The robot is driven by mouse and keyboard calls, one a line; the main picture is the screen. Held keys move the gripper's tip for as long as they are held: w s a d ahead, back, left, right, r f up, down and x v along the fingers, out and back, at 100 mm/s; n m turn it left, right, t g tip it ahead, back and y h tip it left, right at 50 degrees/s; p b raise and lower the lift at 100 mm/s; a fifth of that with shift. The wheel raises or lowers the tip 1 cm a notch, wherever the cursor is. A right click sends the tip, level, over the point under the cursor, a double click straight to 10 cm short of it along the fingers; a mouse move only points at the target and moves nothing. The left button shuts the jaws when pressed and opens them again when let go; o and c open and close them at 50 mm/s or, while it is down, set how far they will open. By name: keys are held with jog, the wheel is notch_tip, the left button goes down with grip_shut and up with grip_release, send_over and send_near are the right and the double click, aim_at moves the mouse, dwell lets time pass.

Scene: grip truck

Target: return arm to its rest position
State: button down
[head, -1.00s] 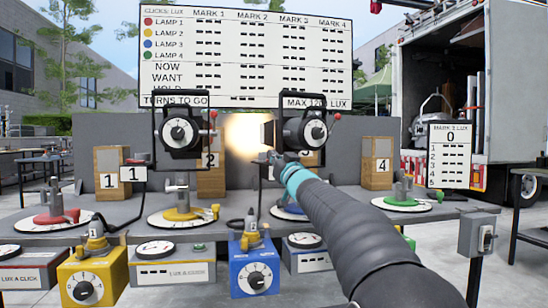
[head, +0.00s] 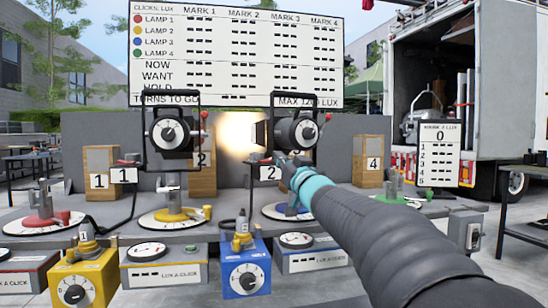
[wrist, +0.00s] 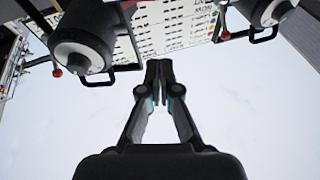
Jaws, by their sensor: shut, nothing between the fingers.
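My gripper (wrist: 158,75) is shut with nothing between its fingertips in the wrist view. In the head view my arm reaches up from the lower right, and my gripper (head: 283,163) is at the far end of its teal band, just below the right lamp (head: 304,132). I cannot tell from the head view whether it touches anything there. The left lamp (head: 171,134) stands above the yellow turntable base (head: 176,215). Both lamps also show in the wrist view, at the upper left (wrist: 84,43) and upper right (wrist: 262,8).
A scoreboard (head: 235,60) stands behind the lamps. A yellow dial box (head: 84,280) and a blue dial box (head: 245,272) stand in front. A red base (head: 45,222) is at left. A switch box (head: 466,231) is at the bench's right end. An open truck (head: 490,90) is behind.

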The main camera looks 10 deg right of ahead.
jog(key=shift+s+f, duration=0.1)
jog(key=shift+s, duration=0.05)
jog(key=s+a+f+m+g+h, duration=0.1)
jog(key=s+f+g, duration=0.6)
jog(key=s+f, duration=1.1)
jog(key=s+a+f+m+g+h, duration=0.1)
jog(key=s+f+g+h, duration=0.3)
jog(key=s+f, duration=1.5)
jog(key=s+a+g, duration=0.1)
jog(key=s+g, duration=0.3)
jog(key=shift+a+f+g, duration=0.2)
jog(key=shift+a+g, duration=0.05)
jog(key=shift+g, duration=0.05)
